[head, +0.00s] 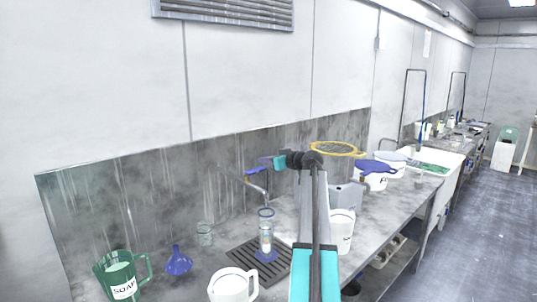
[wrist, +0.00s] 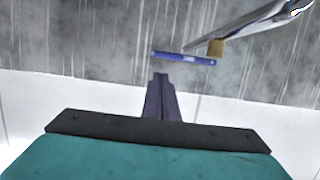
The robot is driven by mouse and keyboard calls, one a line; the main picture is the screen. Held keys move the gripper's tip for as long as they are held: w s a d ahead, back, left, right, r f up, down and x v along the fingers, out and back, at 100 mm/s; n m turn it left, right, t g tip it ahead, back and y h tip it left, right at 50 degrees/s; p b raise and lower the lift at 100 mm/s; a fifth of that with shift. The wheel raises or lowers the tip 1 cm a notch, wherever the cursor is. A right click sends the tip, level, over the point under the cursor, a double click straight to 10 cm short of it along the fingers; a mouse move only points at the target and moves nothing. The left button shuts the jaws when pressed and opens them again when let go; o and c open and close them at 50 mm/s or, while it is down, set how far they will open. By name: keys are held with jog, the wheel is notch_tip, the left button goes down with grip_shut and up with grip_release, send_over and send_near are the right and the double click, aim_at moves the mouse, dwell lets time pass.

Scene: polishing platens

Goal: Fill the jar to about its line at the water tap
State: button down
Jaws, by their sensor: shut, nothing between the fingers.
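A clear glass jar (head: 266,240) stands upright on the dark drain grate (head: 243,253), below the water tap (head: 262,190). A blue ring shows at its top and blue near its base; its water level is too small to tell. The tap has a blue lever (head: 254,171), which shows in the wrist view as a blue bar (wrist: 183,58) beside a brass part. My gripper (head: 268,159) is shut and empty, close to the lever in the head view. In the wrist view its closed fingertips (wrist: 160,78) are just below the bar, seemingly apart from it.
A green soap jug (head: 122,277), blue funnel (head: 178,262), another glass jar (head: 205,234) and white jug (head: 232,285) stand around the grate. A white container (head: 341,231), grey canister (head: 346,195) and yellow-rimmed sieve (head: 335,149) are to the right. The splash wall (head: 130,205) is close behind.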

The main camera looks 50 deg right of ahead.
jog(key=shift+f, duration=0.9)
